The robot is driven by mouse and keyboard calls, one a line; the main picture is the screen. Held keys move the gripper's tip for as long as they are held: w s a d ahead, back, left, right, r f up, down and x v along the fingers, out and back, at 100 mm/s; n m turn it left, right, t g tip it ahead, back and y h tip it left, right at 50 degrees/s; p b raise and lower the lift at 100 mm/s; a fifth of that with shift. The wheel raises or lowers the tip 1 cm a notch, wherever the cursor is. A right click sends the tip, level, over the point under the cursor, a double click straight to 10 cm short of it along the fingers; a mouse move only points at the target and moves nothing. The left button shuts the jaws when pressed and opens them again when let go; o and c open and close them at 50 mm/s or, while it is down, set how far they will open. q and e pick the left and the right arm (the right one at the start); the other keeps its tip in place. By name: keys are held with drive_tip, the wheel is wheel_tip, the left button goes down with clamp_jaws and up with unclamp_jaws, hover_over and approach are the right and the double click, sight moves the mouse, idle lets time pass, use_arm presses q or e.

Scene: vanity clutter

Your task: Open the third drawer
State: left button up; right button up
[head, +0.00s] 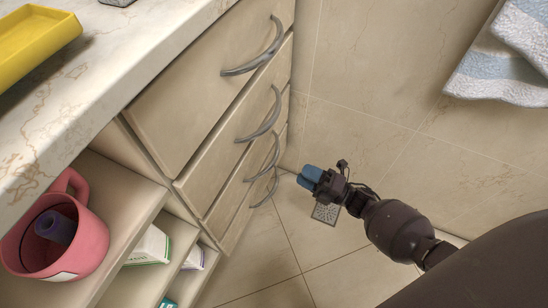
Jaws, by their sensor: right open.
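A cream vanity with a column of drawers stands left of centre in the head view. The third drawer (224,207) from the top looks shut, its front flush with the others. Its curved grey metal handle (276,152) sits below the second drawer's handle (270,122). My right gripper (308,178), with blue fingertips, is to the right of the handles and low. It is open and empty, apart from the third handle, with a gap between them. My left gripper is not in view.
The top drawer (205,85) and a fourth handle (266,187) are near. Left are the marble countertop (90,75) with a yellow tray (35,40), and open shelves with a pink mug (90,235). A towel (500,65) hangs right. Tiled floor (260,265) is clear around a drain (325,214).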

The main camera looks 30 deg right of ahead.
sight(273, 157)
drive_tip(key=p+x, duration=0.1)
drive_tip(key=x, duration=0.9)
drive_tip(key=shift+w+a+r, duration=0.15)
drive_tip(key=shift+w+a, duration=0.05)
drive_tip(key=shift+a, duration=0.05)
drive_tip(key=shift+c, duration=0.3)
clamp_jaws()
